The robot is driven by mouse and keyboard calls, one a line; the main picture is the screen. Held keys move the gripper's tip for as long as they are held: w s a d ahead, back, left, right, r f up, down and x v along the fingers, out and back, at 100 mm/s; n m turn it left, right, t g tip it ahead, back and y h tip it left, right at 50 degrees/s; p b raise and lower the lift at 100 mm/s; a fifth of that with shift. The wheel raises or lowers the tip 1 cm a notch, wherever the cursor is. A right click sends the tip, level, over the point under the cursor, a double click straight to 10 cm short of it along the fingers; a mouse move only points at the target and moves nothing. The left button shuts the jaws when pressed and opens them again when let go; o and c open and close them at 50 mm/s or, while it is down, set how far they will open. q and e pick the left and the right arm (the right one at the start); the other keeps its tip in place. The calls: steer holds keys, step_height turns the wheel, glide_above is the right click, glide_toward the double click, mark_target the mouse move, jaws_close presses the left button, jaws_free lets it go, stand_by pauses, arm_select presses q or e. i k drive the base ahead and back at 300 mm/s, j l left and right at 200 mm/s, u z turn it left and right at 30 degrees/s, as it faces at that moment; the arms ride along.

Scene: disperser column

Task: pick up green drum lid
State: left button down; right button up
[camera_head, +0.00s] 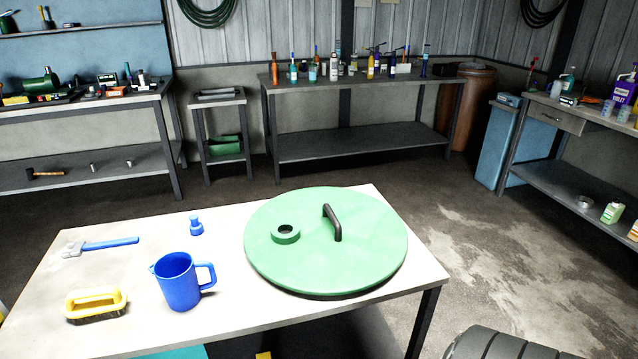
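The green drum lid (350,263) lies flat on the right part of the white table (230,334). It is a large round disc with a dark arched handle (332,223) near its middle. A raised green ring with a hole (286,234) sits left of the handle. The lid's right edge reaches close to the table's right edge. Neither of my grippers shows in the head view.
Left of the lid stand a blue jug (178,282) and a small blue bottle-like piece (196,226). A yellow-handled brush (97,305) and a blue-handled tool (105,245) lie further left. A tire (512,345) is at the bottom right. Shelved workbenches line the walls.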

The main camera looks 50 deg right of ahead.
mark_target(320, 241)
steer(key=z, duration=1.55)
steer(key=i+l, duration=0.15)
steer(key=l, duration=0.2)
steer(key=i+l+u, duration=0.1)
steer(key=l, duration=0.2)
steer(key=i+l+u, duration=0.1)
steer(key=l, duration=0.25)
steer(key=i, duration=0.1)
